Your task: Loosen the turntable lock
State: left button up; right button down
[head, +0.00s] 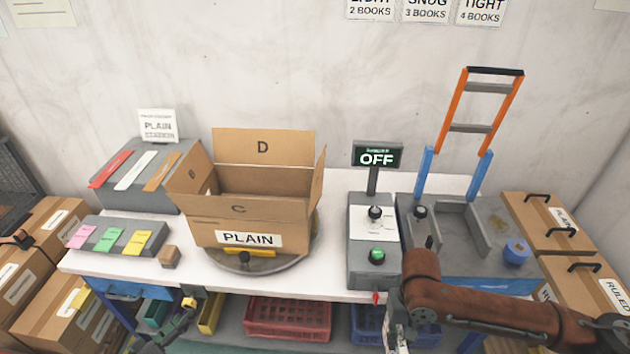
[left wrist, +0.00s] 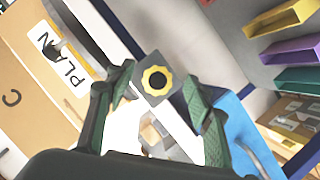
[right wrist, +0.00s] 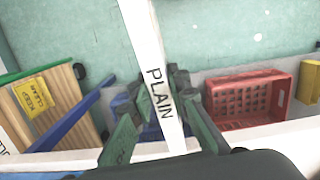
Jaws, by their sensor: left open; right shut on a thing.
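A yellow star-shaped knob (left wrist: 156,80) with a dark centre, on a dark square plate, looks like the turntable lock. In the left wrist view it shows between the fingertips of my open left gripper (left wrist: 155,88); I cannot tell whether they touch it. In the head view the knob (head: 189,302) is at the table's front edge, beside my left gripper (head: 180,318). The turntable (head: 285,262) carries an open carton (head: 220,210) labelled PLAIN and has a yellow bar at its front. My right gripper (right wrist: 160,125) is shut on a white strip (right wrist: 157,75) marked PLAIN.
A grey control box (head: 360,225) with a display reading OFF stands right of the carton. Further right is a grey fixture with an orange and blue frame (head: 459,128). A small brown block (head: 169,256) lies left of the turntable. Red (head: 288,320) and blue crates sit below the table.

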jog(key=shift+t, duration=0.3)
notch_tip(320, 180, up, 6)
jog(key=p, duration=0.4)
jog(key=shift+s+r, duration=0.15)
pick_arm(q)
jog(key=m+y, duration=0.2)
jog(key=m, duration=0.1)
jog(key=shift+r+p, duration=0.15)
jog(key=shift+p, duration=0.15)
pick_arm(e)
jog(key=shift+r, duration=0.35)
jog(key=shift+f, duration=0.1)
